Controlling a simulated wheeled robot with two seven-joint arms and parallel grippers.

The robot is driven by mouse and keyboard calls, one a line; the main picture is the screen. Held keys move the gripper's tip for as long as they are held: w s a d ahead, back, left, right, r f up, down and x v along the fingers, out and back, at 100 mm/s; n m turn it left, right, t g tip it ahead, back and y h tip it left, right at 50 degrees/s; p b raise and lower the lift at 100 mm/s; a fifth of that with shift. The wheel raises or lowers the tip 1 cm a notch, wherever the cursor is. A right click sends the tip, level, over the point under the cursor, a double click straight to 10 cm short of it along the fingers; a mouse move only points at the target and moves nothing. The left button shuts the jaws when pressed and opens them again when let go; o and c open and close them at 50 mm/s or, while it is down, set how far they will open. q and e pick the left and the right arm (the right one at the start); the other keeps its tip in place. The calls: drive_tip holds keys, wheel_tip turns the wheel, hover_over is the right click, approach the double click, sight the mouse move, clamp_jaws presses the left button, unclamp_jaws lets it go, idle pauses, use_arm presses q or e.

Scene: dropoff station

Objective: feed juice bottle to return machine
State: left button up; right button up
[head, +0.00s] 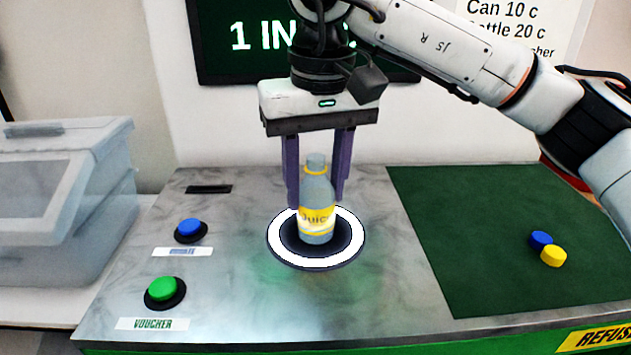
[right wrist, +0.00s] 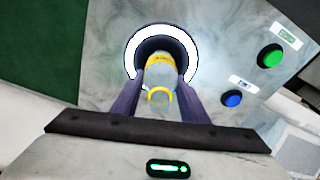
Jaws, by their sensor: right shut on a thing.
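My left gripper is not in view.
A green button (head: 163,289) and a blue button (head: 189,228) are at the left of the metal top, near a dark slot (head: 209,189). A green mat (head: 470,235) at right holds a blue cap (head: 541,240) and a yellow cap (head: 553,256). A clear bin (head: 60,200) stands far left.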

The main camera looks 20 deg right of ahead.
sight(315, 213)
drive_tip(key=shift+f, duration=0.6)
idle(1.1)
drive_tip(key=shift+f+b, duration=1.1)
drive_tip(key=shift+f, duration=0.65)
drive_tip(key=o, duration=1.3)
